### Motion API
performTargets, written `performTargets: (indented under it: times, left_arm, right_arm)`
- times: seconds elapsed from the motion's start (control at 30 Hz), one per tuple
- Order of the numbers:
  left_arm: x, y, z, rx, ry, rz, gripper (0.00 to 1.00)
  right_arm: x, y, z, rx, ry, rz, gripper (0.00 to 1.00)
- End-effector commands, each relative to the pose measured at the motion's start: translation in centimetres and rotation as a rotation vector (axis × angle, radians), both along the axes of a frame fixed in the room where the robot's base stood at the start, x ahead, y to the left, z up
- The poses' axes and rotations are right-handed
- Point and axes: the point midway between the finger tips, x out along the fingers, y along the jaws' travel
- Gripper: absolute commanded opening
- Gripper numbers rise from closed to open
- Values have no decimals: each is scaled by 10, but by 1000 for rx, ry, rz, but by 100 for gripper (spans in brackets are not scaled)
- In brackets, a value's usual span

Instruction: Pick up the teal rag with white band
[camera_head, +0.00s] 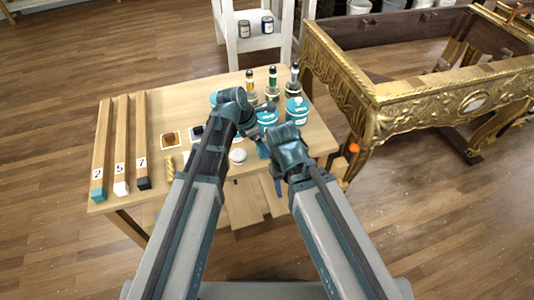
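I cannot pick out a teal rag with a white band for certain. A small teal patch (262,151) shows on the table between my two arms, but it is mostly hidden and I see no white band on it. My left gripper (248,126) is over the middle of the wooden table (130,190), with its fingers hard to make out against the arm. My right gripper (276,138) is low over the table's right part, close to the teal patch.
Teal-labelled cans (297,111) and several bottles (272,84) stand at the table's back right. Three numbered wooden bars (121,140) lie at the left. A brown swatch (170,140) and a white round item (238,156) lie between. A gilt console (365,105) stands close at right.

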Motion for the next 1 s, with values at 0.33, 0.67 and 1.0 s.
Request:
performTargets:
  times: [0.33, 0.67, 1.0]
  left_arm:
    - [2, -6, -13, 0, 0, 0, 100]
    - [2, -6, -13, 0, 0, 0, 48]
    - [2, -6, -13, 0, 0, 0, 16]
  right_arm:
    - [0, 0, -13, 0, 0, 0, 50]
    - [0, 0, -13, 0, 0, 0, 50]
    - [0, 0, -13, 0, 0, 0, 50]
